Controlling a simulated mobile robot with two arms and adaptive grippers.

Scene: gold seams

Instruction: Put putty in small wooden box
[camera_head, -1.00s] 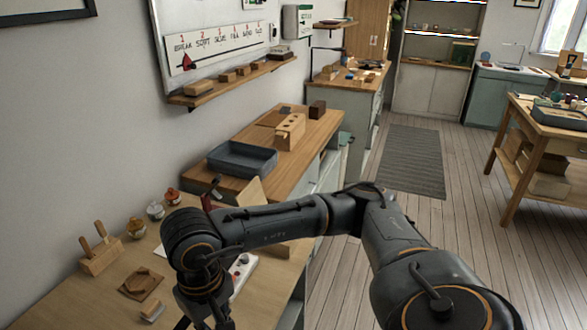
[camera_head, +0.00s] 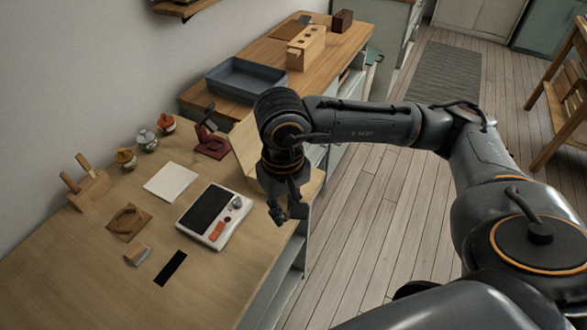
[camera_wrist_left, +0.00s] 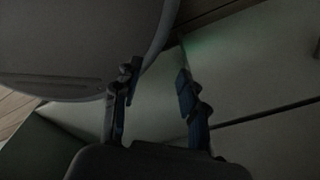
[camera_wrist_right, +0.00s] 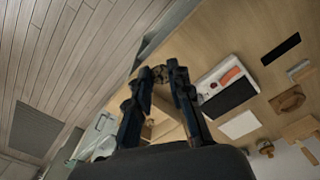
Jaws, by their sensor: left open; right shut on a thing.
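My right gripper (camera_head: 288,210) is over the front right edge of the near worktop. In the right wrist view (camera_wrist_right: 163,78) its fingers are shut on a small dark roundish lump (camera_wrist_right: 160,73), which may be the putty. A light wooden box (camera_head: 243,143), with a panel standing up like a raised lid, is on the worktop just behind the gripper. My arm hides much of it, and it shows partly between the fingers in the right wrist view. My left gripper (camera_wrist_left: 157,82) is open and empty in the left wrist view, near grey-green surfaces.
A white device with a dark panel (camera_head: 214,215) lies left of my right gripper. A white sheet (camera_head: 170,182), dark red stand (camera_head: 211,143), several small jars, a tool block (camera_head: 90,188) and a black strip (camera_head: 171,268) are also there. A grey tray (camera_head: 240,80) stands behind.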

